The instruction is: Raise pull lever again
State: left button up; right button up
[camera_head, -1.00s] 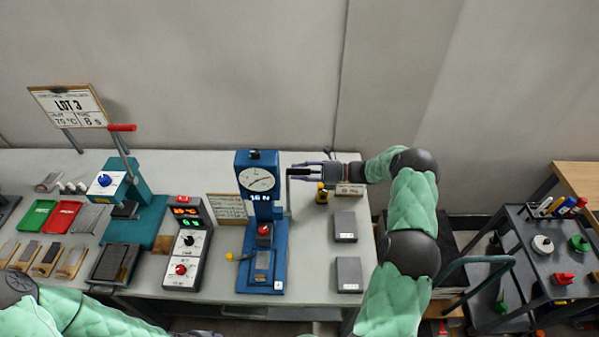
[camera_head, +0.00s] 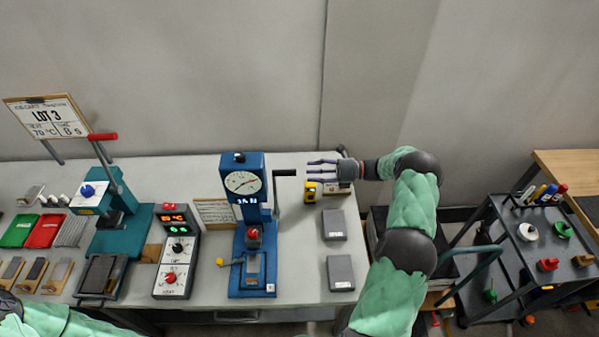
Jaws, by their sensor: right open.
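The blue test stand (camera_head: 242,222) on the bench has a round dial, a lit display and a red-topped clamp low on its front. Its pull lever (camera_head: 285,172) is a black crank on the right side, with its grip up near dial height and level. My right gripper (camera_head: 312,171) is open and empty. Its fingertips point left at the grip, with a small gap between them. My left gripper is out of view; only part of my left arm shows at the bottom left.
Two grey blocks (camera_head: 334,225) lie on the bench's right side. A control box (camera_head: 175,250) and a teal press (camera_head: 118,225) with a red-handled lever stand left. A tool cart (camera_head: 520,262) stands right.

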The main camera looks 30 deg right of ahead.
jog(key=shift+v, duration=1.25)
